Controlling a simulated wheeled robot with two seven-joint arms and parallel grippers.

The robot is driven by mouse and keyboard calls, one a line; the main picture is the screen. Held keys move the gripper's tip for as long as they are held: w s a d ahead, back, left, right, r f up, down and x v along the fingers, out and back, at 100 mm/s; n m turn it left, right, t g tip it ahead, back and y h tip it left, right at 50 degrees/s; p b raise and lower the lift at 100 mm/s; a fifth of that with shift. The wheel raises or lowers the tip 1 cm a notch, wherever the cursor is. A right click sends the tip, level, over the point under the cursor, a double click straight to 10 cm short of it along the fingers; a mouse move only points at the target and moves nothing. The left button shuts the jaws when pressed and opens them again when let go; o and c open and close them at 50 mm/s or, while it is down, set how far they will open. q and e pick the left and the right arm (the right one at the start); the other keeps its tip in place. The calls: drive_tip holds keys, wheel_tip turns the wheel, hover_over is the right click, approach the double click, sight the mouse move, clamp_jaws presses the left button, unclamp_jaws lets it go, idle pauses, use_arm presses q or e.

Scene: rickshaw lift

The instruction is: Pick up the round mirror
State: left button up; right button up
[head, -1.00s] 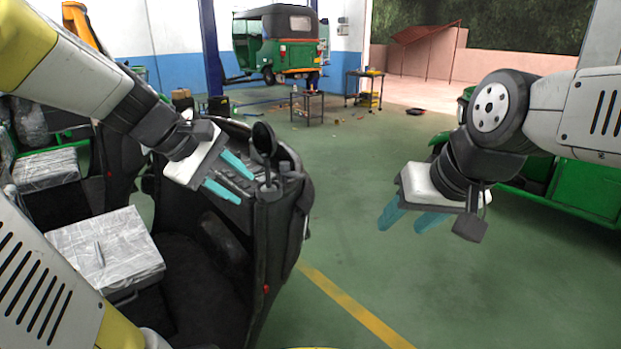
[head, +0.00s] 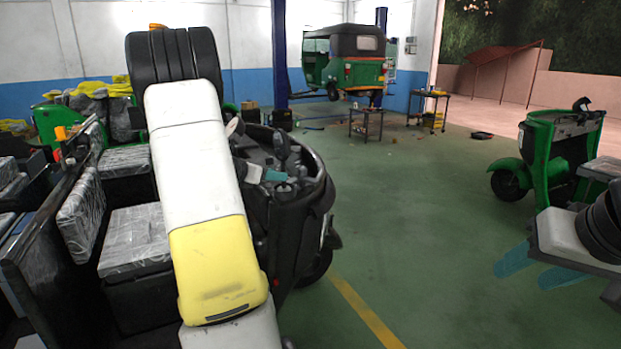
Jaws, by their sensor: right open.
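The black rickshaw front (head: 300,215) stands left of centre in the head view. A small dark upright shape (head: 281,146) on top of its dashboard looks like the round mirror, but it is too small and dark to be sure. My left arm crosses in front of the rickshaw and hides much of it. Of my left gripper (head: 272,176), only a pale part and a teal fingertip show beside the dashboard, close below the dark shape. I cannot tell if it touches anything. My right gripper (head: 527,268) is open and empty at the lower right, far from the mirror.
Plastic-wrapped seats (head: 135,240) lie left of my arm. A green rickshaw front (head: 560,150) stands at the right. A green rickshaw (head: 345,65), a blue post (head: 279,60) and small tables (head: 366,112) are farther back. The green floor (head: 415,215) in the middle is clear.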

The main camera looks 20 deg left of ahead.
sight(284, 188)
use_arm(q)
drive_tip(key=x, duration=0.4)
drive_tip(key=shift+w+d+f, duration=0.15)
drive_tip(key=shift+w+f, duration=0.1)
drive_tip(key=shift+f, duration=0.15)
drive_tip(key=shift+c, duration=0.5)
clamp_jaws()
idle(0.5)
